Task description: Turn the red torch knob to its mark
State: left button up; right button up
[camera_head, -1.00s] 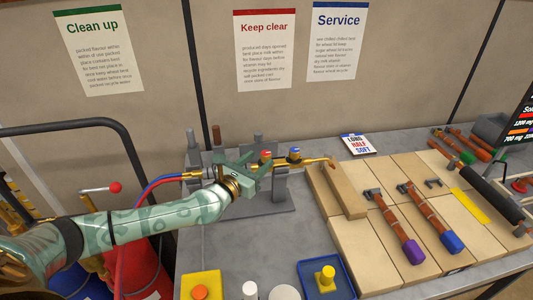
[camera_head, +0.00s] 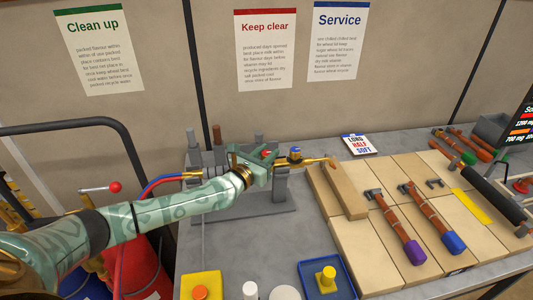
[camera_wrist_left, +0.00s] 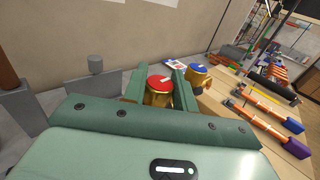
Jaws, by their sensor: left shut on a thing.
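The torch lies across a grey stand (camera_head: 280,186) on the bench, with its brass tip (camera_head: 325,162) to the right. Its red knob (camera_head: 266,152) shows between the jaws of my left gripper (camera_head: 262,165). In the left wrist view the red knob (camera_wrist_left: 158,82) has a white line on its top and a brass body below. My left gripper (camera_wrist_left: 160,92) is shut on it, one finger on each side. The blue knob (camera_head: 295,151) is just to the right, free of the gripper; it also shows in the wrist view (camera_wrist_left: 197,69). My right gripper is not in view.
Red and blue hoses (camera_head: 160,180) run to the torch's left end. Firebricks (camera_head: 390,220) carry copper pipes to the right. A yellow block (camera_head: 200,285) and a blue tray (camera_head: 305,268) stand at the front. A sign card (camera_head: 357,144) lies behind.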

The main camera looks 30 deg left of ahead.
pick_arm(q)
jog(key=shift+d+r+n+y+p, duration=0.15)
jog(key=shift+n+y+p, duration=0.95)
jog(key=shift+y+p, duration=0.6)
jog(key=shift+n+y, duration=0.5)
jog(key=shift+y, duration=0.2)
jog(key=y, duration=0.1)
jog(key=n+y, duration=0.1)
jog(key=shift+f+n+y+p, duration=0.2)
jog(key=shift+n+y+p, duration=0.1)
jog(key=shift+y+p, duration=0.1)
jog(key=shift+f+n+g+y+b, duration=0.15)
jog(key=shift+n+g+y+b, duration=0.3)
jog(key=shift+n+g+y, duration=0.55)
jog(key=n+y+b, duration=0.1)
jog(key=y, duration=0.1)
jog(key=shift+f+g+y, duration=0.1)
jog(key=shift+g+y, duration=0.2)
jog(key=shift+n+g+y+b, duration=0.7)
jog(key=shift+n+y+b, duration=0.25)
jog(key=shift+b, duration=0.2)
jog(key=shift+r+n+g+y+b, duration=0.2)
jog(key=shift+n+g+y+b, duration=0.15)
jog(key=shift+g+y+b, duration=0.15)
